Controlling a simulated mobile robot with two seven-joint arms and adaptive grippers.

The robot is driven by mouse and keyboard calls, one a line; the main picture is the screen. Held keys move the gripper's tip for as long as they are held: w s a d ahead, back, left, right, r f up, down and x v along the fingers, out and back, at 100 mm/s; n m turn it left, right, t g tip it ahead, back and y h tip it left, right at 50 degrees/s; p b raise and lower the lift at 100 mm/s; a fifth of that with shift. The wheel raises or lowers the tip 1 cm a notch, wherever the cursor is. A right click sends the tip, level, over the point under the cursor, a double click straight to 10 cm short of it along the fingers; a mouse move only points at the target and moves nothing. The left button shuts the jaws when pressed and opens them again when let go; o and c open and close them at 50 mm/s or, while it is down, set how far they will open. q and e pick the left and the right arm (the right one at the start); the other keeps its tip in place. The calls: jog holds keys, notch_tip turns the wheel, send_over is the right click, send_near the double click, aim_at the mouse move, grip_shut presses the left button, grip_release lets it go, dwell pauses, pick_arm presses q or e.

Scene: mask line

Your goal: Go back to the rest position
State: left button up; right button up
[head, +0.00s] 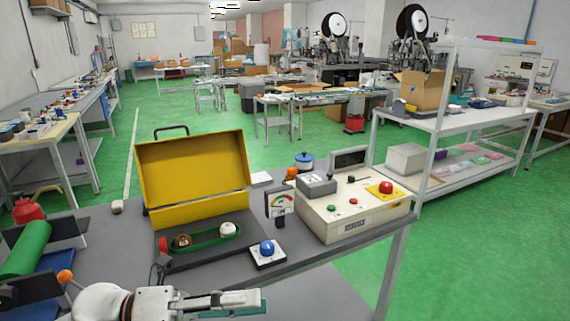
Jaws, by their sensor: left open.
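My left arm comes in at the bottom left, and its left gripper (250,299) points to the right, low over the front of the grey workbench (315,285). It is open, seen from the side, and I see nothing held in it. A flat teal-green thing shows just beneath its fingers, partly hidden by them. My right gripper is not in view.
On the bench stand a yellow open-lidded box (195,170), a green tray (205,237), a blue button (267,248), a small gauge (281,205) and a beige control box (350,215). A green cylinder (27,248) lies at the left. Green floor lies beyond.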

pick_arm(q)
jog(key=w+a+f+n+t+y, duration=0.2)
jog(key=a+f+n+t+y, duration=0.25)
jog(key=n, duration=0.45)
jog(key=w+a+f+n+t+y+p, duration=0.1)
jog(key=w+a+f+n+t+y, duration=0.15)
jog(key=f+n+t, duration=0.5)
jog(key=w+a+f+n+t+y, duration=0.1)
jog(key=a+f+n+t+y, duration=0.4)
jog(key=n, duration=0.7)
jog(key=s+a+f+n+g+y, duration=0.1)
jog(key=s+f+n+g+y, duration=0.1)
jog(key=s+f+n+g, duration=0.2)
jog(key=s+a+f+n+g+y, duration=0.1)
jog(key=s+f+n+g, duration=0.3)
jog(key=s+f, duration=0.6)
notch_tip(320, 180, down, 7)
jog(key=shift+s+f+y, duration=0.15)
jog(key=shift+y, duration=0.55)
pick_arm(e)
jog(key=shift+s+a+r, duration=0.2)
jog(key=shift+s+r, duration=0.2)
pick_arm(q)
jog(key=shift+a+n, duration=0.1)
jog(key=shift+n, duration=0.15)
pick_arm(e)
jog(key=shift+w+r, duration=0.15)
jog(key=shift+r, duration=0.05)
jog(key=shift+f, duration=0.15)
